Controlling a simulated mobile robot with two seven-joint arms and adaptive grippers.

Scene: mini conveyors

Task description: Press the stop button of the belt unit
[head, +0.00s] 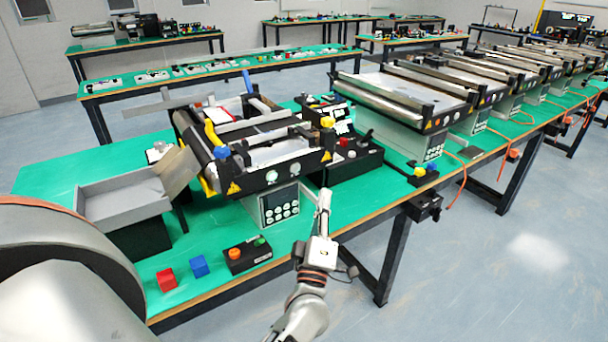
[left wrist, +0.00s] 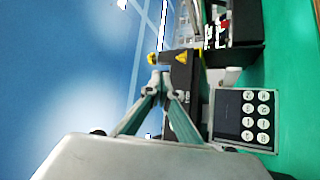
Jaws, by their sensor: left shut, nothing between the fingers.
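The belt unit (head: 262,155) stands on the green bench, with a black belt, yellow and blue parts and warning labels. Below its front edge is a control panel (head: 279,204) with a dark display and several round pale buttons; it also shows in the left wrist view (left wrist: 245,118). A small black button box (head: 247,254) with an orange-red and a green button lies in front. Which button is the stop button I cannot tell. My left gripper (head: 324,198) is shut and empty, right of the panel; its fingertips meet in the left wrist view (left wrist: 162,78). My right gripper is not in view.
A red block (head: 166,280) and a blue block (head: 199,266) lie left of the button box. A grey tray (head: 125,198) stands farther left. A black box with a red button (head: 345,160) stands beyond the gripper. More conveyors line the bench at right.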

